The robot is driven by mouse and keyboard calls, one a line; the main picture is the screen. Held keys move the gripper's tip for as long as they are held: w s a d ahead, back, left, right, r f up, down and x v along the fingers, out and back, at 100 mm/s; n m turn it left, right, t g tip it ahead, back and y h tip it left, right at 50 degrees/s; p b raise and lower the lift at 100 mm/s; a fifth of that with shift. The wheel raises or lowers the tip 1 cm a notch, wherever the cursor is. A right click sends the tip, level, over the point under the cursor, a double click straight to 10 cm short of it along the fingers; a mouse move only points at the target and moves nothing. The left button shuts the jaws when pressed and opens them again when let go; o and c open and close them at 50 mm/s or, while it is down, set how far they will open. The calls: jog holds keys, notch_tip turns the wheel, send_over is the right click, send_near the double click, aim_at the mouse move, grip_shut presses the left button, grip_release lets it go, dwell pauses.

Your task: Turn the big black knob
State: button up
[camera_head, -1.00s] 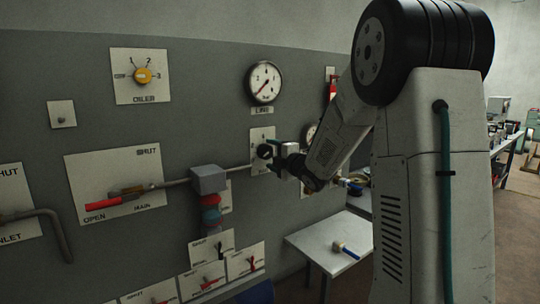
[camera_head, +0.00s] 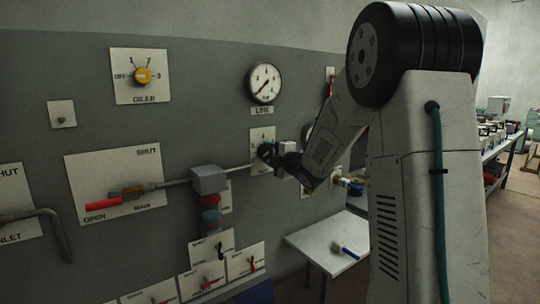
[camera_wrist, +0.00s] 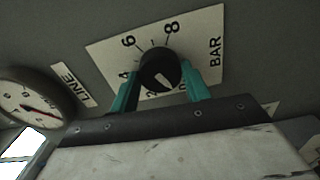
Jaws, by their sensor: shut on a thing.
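The big black knob (camera_wrist: 160,69) sits on a white plate marked 4, 6, 8 and BAR, fixed to the grey panel. Its white pointer line faces down in the wrist view, towards the gripper body. In the head view the knob (camera_head: 265,150) is small and dark, below the LINE gauge. My gripper (camera_wrist: 159,76) has a teal finger on either side of the knob and is shut on it. In the head view my gripper (camera_head: 272,156) is at the panel and hides part of the knob's plate.
The LINE gauge (camera_head: 263,83) is just above. A grey box on a pipe (camera_head: 208,180) and a red-handled lever (camera_head: 104,204) stand out to the left. A small table (camera_head: 322,239) with a blue-ended tool is below. An OILER dial (camera_head: 143,75) is at upper left.

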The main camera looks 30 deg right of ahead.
jog(key=m, duration=0.4)
jog(key=shift+m, duration=0.3)
jog(key=m, duration=1.3)
jog(key=shift+m, duration=0.3)
jog(key=m, duration=0.4)
jog(key=shift+f, duration=0.1)
jog(key=m, duration=0.9)
jog(key=shift+m, duration=1.9)
